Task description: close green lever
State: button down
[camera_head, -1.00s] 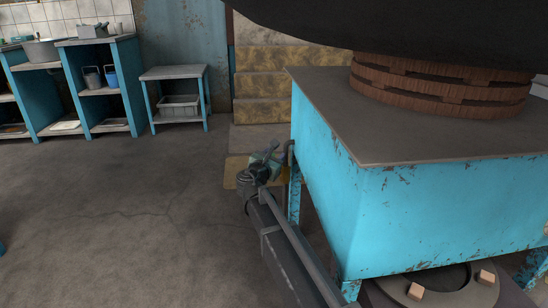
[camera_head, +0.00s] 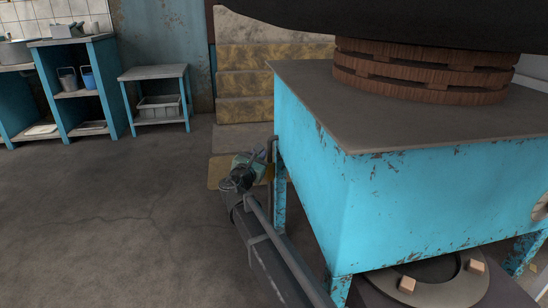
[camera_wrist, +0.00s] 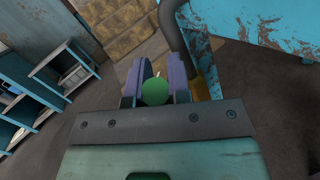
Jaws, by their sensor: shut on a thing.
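The green lever shows as a round green knob (camera_wrist: 155,91) in the wrist view, between the two purple fingers of my gripper (camera_wrist: 160,84). My gripper is shut on it. A thin pale piece shows just beyond the knob, and the rest of the lever is hidden. The knob cannot be made out there.
The blue metal stand (camera_head: 400,200) fills the right, with a dark vessel (camera_head: 420,20) above it. A dark pipe (camera_wrist: 173,28) runs close to the fingers. Yellowish steps (camera_head: 240,85) rise behind. A small table (camera_head: 155,72) stands at the left, and the floor there is clear.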

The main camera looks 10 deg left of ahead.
jog(key=c, duration=1.1)
grip_release()
jog(key=shift+o, duration=0.2)
jog(key=shift+s, duration=0.1)
jog(key=r+v, duration=0.1)
jog(key=v, duration=0.6)
jog(key=s+a+m+g+h+p, duration=0.1)
jog(key=a+m+g+h+p, duration=0.15)
jog(key=a, duration=0.35)
jog(key=w+d+m+g+h, duration=0.1)
jog(key=w+d+m+h, duration=0.2)
jog(key=w+d, duration=0.5)
jog(key=shift+f+b, duration=0.25)
jog(key=shift+b, duration=0.15)
